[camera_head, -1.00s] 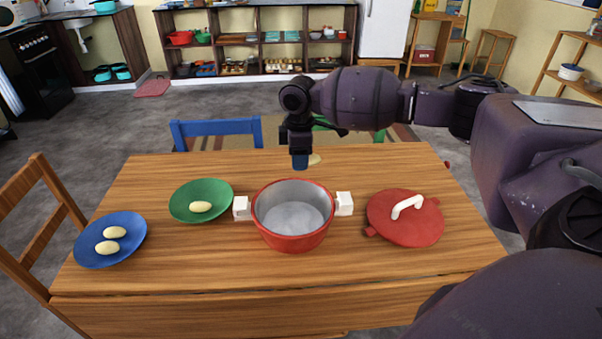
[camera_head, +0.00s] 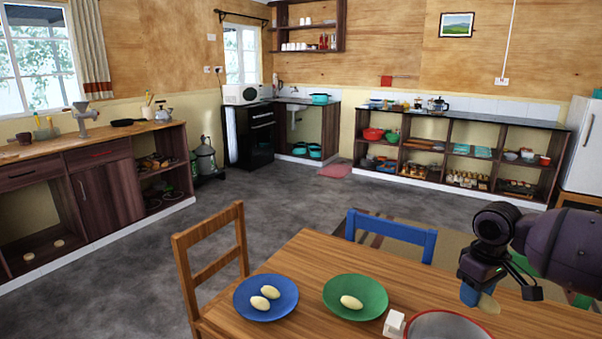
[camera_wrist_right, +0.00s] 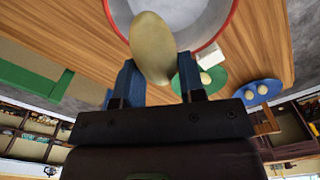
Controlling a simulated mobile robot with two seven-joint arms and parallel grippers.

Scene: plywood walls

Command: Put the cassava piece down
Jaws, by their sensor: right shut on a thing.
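My right gripper (camera_head: 478,298) is shut on a pale cassava piece (camera_wrist_right: 152,48), held above the table beside the pot. The piece also shows partly behind the fingers in the head view (camera_head: 488,303). A green plate (camera_head: 370,305) holds one cassava piece (camera_head: 351,302). A blue plate (camera_head: 252,305) holds two cassava pieces (camera_head: 265,297). My left gripper is out of view.
The wooden table (camera_head: 310,255) has bare room behind the plates. A wooden chair (camera_head: 212,260) stands at its left and a blue chair (camera_head: 391,232) behind it. Low shelves (camera_head: 450,155) and a counter (camera_head: 120,150) line the walls.

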